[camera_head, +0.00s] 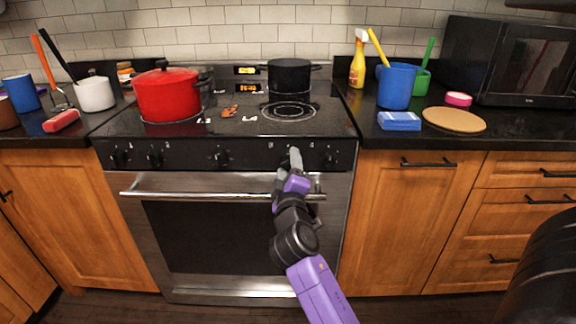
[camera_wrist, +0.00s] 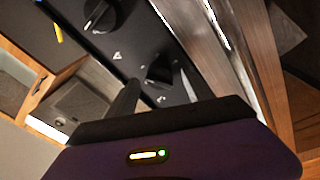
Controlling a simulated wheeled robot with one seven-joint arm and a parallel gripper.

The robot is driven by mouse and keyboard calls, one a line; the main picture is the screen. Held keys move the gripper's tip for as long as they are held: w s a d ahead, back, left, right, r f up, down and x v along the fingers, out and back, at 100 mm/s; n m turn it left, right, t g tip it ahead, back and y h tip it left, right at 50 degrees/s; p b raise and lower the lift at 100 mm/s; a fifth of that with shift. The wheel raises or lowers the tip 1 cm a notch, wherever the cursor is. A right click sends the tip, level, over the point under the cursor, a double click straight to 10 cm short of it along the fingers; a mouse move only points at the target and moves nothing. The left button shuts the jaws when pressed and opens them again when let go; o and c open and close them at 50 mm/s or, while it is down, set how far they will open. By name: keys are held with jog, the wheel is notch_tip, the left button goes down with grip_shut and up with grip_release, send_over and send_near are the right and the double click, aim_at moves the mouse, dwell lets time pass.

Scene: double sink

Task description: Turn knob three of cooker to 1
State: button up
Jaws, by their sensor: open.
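The cooker (camera_head: 190,235) has a black front panel with a row of several black knobs. From the left, two knobs sit close together (camera_head: 120,157) (camera_head: 155,157), one is in the middle (camera_head: 220,159), and one is at the right end (camera_head: 332,160). My gripper (camera_head: 293,158) is at the panel between the middle and right-end knobs and hides part of it. In the wrist view, my open gripper (camera_wrist: 160,88) has a finger on either side of a black knob (camera_wrist: 158,72). Contact cannot be told. Another knob (camera_wrist: 100,14) lies beyond. I cannot tell which number the straddled knob bears.
The oven handle (camera_head: 220,195) runs across below the panel, behind my arm. A red pot (camera_head: 168,95) and a black pot (camera_head: 289,76) stand on the cooktop. Counters with a blue bucket (camera_head: 396,86), a sponge (camera_head: 399,121) and utensils flank the cooker.

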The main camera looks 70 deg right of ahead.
jog(key=v, duration=0.7)
dwell(0.5)
